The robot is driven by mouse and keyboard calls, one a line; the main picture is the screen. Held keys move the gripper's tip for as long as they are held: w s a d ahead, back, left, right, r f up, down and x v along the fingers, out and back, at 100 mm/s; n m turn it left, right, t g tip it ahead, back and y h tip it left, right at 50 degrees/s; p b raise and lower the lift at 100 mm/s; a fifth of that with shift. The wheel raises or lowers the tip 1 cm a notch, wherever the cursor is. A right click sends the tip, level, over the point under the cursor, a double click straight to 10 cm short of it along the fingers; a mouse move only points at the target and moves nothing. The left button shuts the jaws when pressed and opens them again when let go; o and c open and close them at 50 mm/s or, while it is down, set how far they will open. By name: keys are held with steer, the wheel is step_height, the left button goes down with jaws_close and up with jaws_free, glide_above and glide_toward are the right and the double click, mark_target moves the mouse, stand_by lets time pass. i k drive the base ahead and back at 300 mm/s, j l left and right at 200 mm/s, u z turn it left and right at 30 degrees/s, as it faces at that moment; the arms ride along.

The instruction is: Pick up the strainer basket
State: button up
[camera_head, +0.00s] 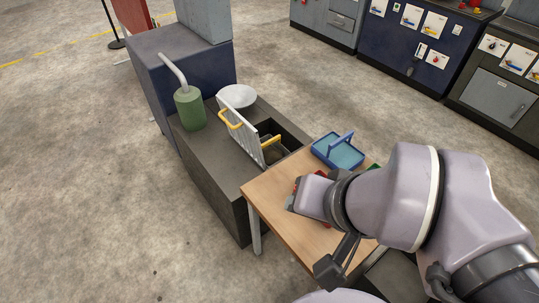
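A pale slatted rack with yellow handles (239,132), which looks like the strainer basket, stands tilted at the opening of a dark grey cabinet (213,171). One yellow handle is on its left face and another shows low on its right. Its lower part is hidden in the opening. My gripper (292,200) is over the wooden table (267,192), to the lower right of the rack and apart from it. My arm hides most of the gripper, and its fingers do not show clearly. Small red parts show beside it; I cannot tell what they belong to.
A blue tray with an upright handle (337,150) sits at the table's far edge. A green canister with a bent pipe (190,107) and a white round dish (237,96) stand on the cabinet. A blue block (185,70) rises behind. The floor at left is clear.

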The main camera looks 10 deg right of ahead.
mark_target(273, 150)
steer(key=j+z, duration=0.35)
steer(key=j, duration=0.3)
steer(key=k+j+z, duration=0.1)
steer(key=j+z, duration=0.3)
steer(key=j, duration=0.25)
steer(key=i+j+z, duration=0.25)
steer(key=j+z, duration=0.2)
steer(key=j, duration=0.35)
steer(key=i+j+z, duration=0.1)
steer(key=j+z, duration=0.35)
steer(key=j, duration=0.4)
steer(key=j+z, duration=0.45)
steer(key=j, duration=0.4)
steer(key=k+j+z, duration=0.25)
steer(key=j+z, duration=0.2)
steer(key=j, duration=0.35)
steer(key=i+j+z, duration=0.25)
steer(key=j+z, duration=0.2)
steer(key=j, duration=0.15)
steer(key=j+z, duration=0.25)
steer(key=i+j, duration=0.05)
steer(key=j, duration=0.05)
